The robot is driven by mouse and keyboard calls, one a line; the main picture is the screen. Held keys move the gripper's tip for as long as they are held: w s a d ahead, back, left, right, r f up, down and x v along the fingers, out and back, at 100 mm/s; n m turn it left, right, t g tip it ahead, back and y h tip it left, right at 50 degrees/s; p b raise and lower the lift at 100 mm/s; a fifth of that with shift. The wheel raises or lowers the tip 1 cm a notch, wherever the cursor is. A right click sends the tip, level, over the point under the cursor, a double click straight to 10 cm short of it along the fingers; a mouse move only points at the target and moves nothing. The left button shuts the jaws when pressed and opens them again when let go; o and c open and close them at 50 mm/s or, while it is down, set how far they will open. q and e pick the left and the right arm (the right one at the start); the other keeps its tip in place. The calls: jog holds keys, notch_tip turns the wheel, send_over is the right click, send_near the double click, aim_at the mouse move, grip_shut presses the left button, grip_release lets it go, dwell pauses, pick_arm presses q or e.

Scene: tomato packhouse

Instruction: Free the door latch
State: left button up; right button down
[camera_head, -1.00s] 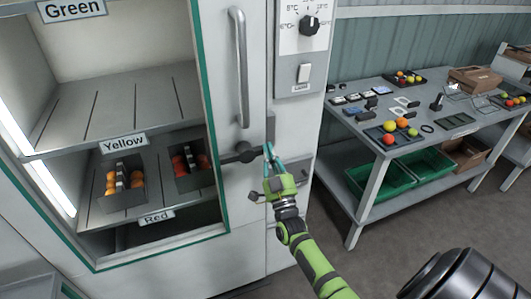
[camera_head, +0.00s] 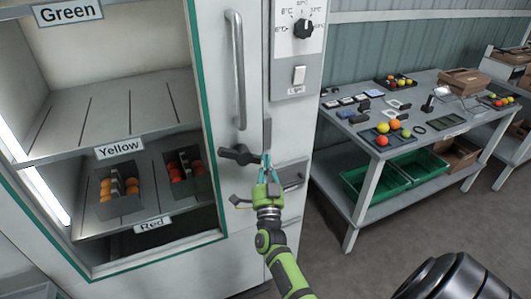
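The dark door latch (camera_head: 240,155) sits on the white cabinet door, below the long vertical handle. It lies nearly level, with its right end slightly lower than its left. My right gripper (camera_head: 266,160), green with teal fingers, points up at the door from below. Its fingertips are at the latch's right end and look close together. I cannot tell whether they grip the latch or only touch it. My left gripper is not in view.
The vertical door handle (camera_head: 236,70) stands above the latch. A dial (camera_head: 303,30) and a switch (camera_head: 299,75) are on the panel at right. Shelves behind the door hold orange and red tomatoes. A grey table (camera_head: 350,125) with trays and green crates (camera_head: 375,185) stands further right.

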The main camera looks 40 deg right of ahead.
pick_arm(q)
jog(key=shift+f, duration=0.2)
pick_arm(e)
jog(key=shift+a+f+m+g, duration=0.35)
jog(key=shift+f+m, duration=0.2)
jog(key=shift+m, duration=0.35)
jog(key=shift+w+f, duration=0.1)
